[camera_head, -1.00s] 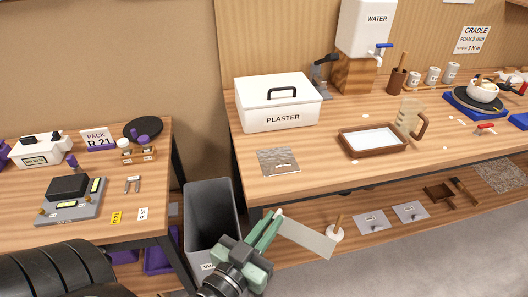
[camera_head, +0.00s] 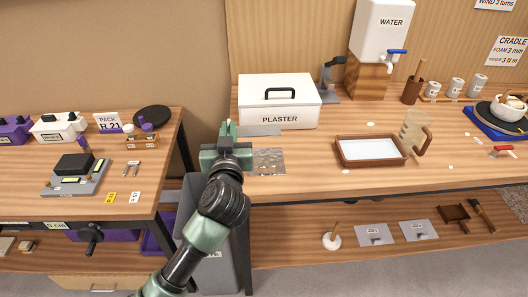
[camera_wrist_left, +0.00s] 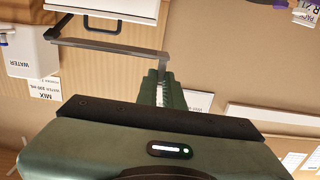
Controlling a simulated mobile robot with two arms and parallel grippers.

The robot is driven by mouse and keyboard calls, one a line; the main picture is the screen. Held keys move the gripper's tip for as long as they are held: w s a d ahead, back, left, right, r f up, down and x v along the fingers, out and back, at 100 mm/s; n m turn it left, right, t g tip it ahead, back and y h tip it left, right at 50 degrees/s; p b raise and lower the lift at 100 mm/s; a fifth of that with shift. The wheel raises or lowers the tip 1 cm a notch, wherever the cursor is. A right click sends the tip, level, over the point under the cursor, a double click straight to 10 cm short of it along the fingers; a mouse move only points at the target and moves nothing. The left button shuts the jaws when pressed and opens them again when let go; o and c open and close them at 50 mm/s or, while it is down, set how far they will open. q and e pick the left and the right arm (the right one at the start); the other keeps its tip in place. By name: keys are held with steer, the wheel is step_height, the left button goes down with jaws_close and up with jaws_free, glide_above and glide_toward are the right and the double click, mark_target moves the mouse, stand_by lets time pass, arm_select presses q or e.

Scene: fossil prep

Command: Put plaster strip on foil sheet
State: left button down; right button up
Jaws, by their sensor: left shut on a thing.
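My left gripper (camera_head: 228,130) is shut on one end of the plaster strip (camera_head: 262,130), a thin pale grey band sticking out to the right from the fingertips. In the head view the strip shows in front of the lower part of the white plaster box, just behind the foil sheet. The foil sheet (camera_head: 269,162) is a crinkled silvery square on the bench near its front left edge. The gripper overlaps its left side in the view. In the left wrist view the fingers (camera_wrist_left: 162,88) are seen from behind, with a grey band reaching left from them. My right gripper is not in view.
The lidded plaster box (camera_head: 278,103) stands behind the foil. A brown tray (camera_head: 370,163) lies to the right, with a beaker (camera_head: 412,130) beside it. A grey bin (camera_head: 195,190) stands below, between bench and side table. Bench around the foil's right is clear.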

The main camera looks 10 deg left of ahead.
mark_target(244, 129)
arm_select(q)
steer(key=w+r, duration=0.1)
steer(key=w+d+r, duration=0.1)
steer(key=w+r, duration=0.1)
steer(key=w+d+r, duration=0.1)
steer(key=r, duration=0.1)
steer(key=shift+w+d, duration=0.1)
steer(key=shift+w, duration=0.2)
steer(key=shift+w+d+f, duration=0.1)
steer(key=shift+w+f, duration=0.05)
steer(key=shift+f, duration=0.15)
step_height(244, 129, down, 14)
steer(key=b, duration=0.3)
steer(key=shift+r, duration=0.1)
step_height(244, 129, down, 5)
steer(key=shift+f+b, duration=0.1)
steer(key=shift+b, duration=0.95)
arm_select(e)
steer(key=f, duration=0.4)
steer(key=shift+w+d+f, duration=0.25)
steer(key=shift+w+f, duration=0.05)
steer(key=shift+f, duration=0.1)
arm_select(q)
steer(key=c, duration=1.5)
jaws_free()
steer(key=shift+f, duration=0.1)
steer(key=shift+c, duration=0.2)
